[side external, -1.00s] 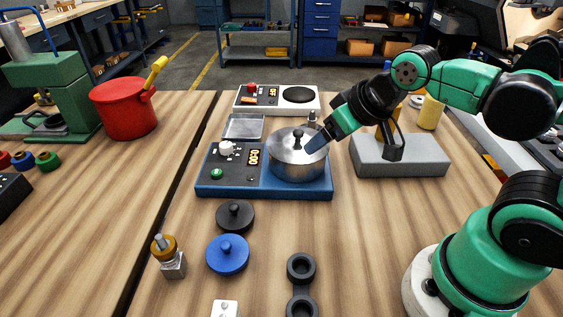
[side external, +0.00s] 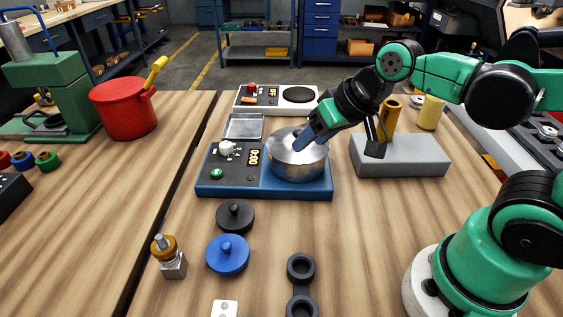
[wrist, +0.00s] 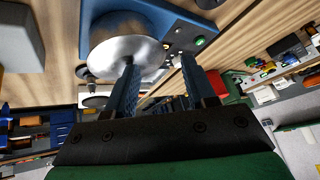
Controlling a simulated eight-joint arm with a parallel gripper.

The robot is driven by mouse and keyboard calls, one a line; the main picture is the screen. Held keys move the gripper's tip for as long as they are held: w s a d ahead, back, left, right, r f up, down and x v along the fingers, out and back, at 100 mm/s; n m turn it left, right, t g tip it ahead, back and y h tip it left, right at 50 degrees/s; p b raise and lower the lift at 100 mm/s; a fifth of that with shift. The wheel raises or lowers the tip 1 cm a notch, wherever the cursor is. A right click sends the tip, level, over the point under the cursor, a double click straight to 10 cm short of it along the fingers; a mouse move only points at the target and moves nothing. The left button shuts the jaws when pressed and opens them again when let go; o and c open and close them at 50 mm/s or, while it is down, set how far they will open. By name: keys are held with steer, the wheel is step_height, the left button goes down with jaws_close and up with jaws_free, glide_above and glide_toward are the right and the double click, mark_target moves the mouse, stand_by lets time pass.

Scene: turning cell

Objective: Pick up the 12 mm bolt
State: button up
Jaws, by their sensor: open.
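I cannot pick out a 12 mm bolt with certainty. A brass-and-steel threaded-looking piece (side external: 165,250) stands on a small metal block at the front left in the side view. My gripper (side external: 302,137) is over the lidded silver pot (side external: 296,164), tilted down to the left. In the wrist view my gripper (wrist: 158,62) has its two blue fingers apart, with nothing seen held between them. The pot (wrist: 125,42) shows behind the fingers there. The pot's lid knob is hidden behind my gripper in the side view.
The pot sits on a blue-based cooker (side external: 235,190). A black disc (side external: 235,217), a blue disc (side external: 227,255) and black rings (side external: 301,268) lie in front. A red pot (side external: 125,108) stands left.

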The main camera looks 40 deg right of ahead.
steer(key=w+a+m+g+y, duration=0.2)
steer(key=w+a+m+y, duration=0.3)
steer(key=a, duration=0.2)
steer(key=m+g+y, duration=0.3)
steer(key=m+y, duration=0.4)
glide_toward(163, 236)
steer(key=w+a, duration=0.3)
steer(key=w, duration=0.1)
steer(key=a+f+m+g+y, duration=0.1)
steer(key=s+a+f+m+g+y, duration=0.1)
steer(key=f+y, duration=0.1)
steer(key=shift+a+f, duration=0.2)
steer(key=shift+f, duration=0.15)
steer(key=shift+s+a+f+m+g+y, duration=0.3)
steer(key=shift+s+f+m+g+y, duration=0.15)
steer(key=shift+s+m+g+y, duration=0.35)
steer(key=shift+a, duration=2.7)
jaws_close()
